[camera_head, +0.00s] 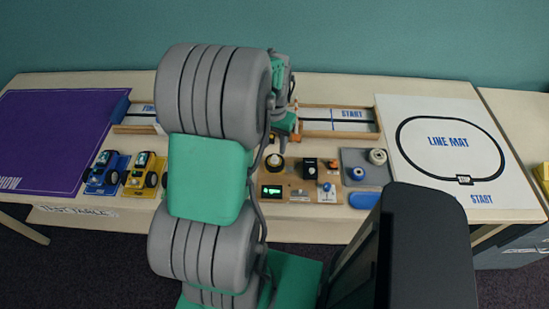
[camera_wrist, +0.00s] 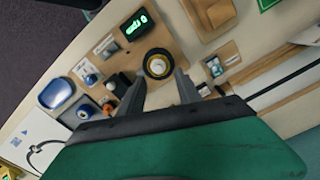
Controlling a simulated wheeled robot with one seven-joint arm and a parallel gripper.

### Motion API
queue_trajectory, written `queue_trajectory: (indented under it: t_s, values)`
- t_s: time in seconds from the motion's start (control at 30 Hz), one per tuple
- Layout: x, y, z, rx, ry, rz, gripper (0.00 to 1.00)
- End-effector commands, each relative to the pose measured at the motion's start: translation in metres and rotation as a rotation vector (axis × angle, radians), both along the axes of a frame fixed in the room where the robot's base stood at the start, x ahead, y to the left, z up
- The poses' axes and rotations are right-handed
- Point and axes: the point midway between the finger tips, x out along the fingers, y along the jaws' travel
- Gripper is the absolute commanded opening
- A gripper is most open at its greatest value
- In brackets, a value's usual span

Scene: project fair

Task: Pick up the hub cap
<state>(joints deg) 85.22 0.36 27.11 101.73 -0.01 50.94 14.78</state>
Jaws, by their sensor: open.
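A black wheel (camera_wrist: 148,52) lies flat on the wooden board, with a pale round cap (camera_wrist: 157,66) in its middle that looks like the hub cap. In the head view the same pale cap (camera_head: 274,160) shows inside its dark ring. My gripper (camera_wrist: 158,77) is open and empty. Its two fingers point down toward the board, one to each side of the cap in the wrist view; I cannot tell their height above it. In the head view my arm hides most of the gripper.
The board also carries a lit green display (camera_head: 271,191), a black box (camera_head: 309,168) and a blue knob (camera_head: 327,187). A grey tray (camera_head: 352,156) stands to the right, near a blue dish (camera_head: 363,200). Two toy cars (camera_head: 107,172) (camera_head: 144,173) and a line mat (camera_head: 455,155) lie farther out.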

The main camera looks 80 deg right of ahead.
Motion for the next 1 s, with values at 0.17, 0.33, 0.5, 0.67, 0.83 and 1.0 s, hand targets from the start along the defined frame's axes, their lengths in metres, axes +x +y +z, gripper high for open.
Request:
queue_trajectory:
  t_s: [0.17,0.33,0.5,0.67,0.83,1.0]
  values:
    - [-0.003,0.004,-0.029,0.003,0.000,0.001,0.40]
    - [-0.002,0.003,-0.047,-0.001,0.000,0.002,0.40]
    - [-0.002,0.003,-0.048,-0.003,0.000,0.002,0.40]
    - [-0.002,0.003,-0.048,-0.002,-0.001,0.003,0.28]
    - [-0.002,0.003,-0.048,-0.002,-0.001,0.003,0.14]
    - [-0.002,0.003,-0.047,-0.002,-0.001,0.003,0.00]
